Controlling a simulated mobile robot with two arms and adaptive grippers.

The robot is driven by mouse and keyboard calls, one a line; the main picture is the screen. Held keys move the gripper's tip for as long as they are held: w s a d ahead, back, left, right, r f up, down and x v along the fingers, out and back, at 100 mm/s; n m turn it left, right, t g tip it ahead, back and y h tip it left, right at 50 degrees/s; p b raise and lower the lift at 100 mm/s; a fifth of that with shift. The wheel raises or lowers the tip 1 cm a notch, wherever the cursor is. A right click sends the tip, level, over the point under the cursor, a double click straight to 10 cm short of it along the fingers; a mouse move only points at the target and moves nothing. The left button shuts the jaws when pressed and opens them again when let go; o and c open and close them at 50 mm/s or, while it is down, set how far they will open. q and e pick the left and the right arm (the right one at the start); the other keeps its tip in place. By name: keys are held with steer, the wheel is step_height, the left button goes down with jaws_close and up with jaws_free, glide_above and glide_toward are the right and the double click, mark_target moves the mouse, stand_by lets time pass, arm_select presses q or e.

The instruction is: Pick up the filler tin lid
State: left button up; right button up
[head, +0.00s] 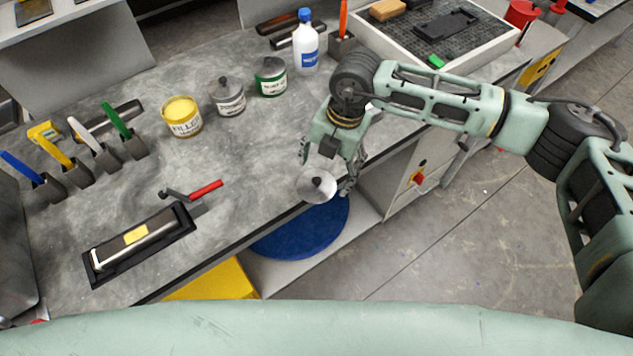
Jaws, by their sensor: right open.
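The filler tin lid (315,186) is a round silver disc with a dark knob, at the bench's front edge. My right gripper (325,171) is open, pointing down just over the lid, with one finger to each side; I cannot tell whether either finger touches it. The yellow filler tin (182,118) stands without a lid further back on the bench. My left gripper is not in view.
Grey (228,96) and green-labelled (270,77) lidded tins stand beside the filler tin. A white bottle (305,45) is behind. A sanding block (138,244) and red-handled tool (200,188) lie front left. A blue round seat (300,232) is below the edge.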

mark_target(321, 181)
steer(key=f, duration=0.1)
steer(key=f+p, duration=0.1)
steer(key=f, duration=0.1)
steer(key=a+f+p, duration=0.1)
steer(key=shift+s+f, duration=0.2)
steer(key=shift+s, duration=0.05)
steer(key=shift+a+f, duration=0.1)
steer(key=shift+f, duration=0.3)
steer(key=shift+c, duration=0.3)
steer(key=c, duration=1.2)
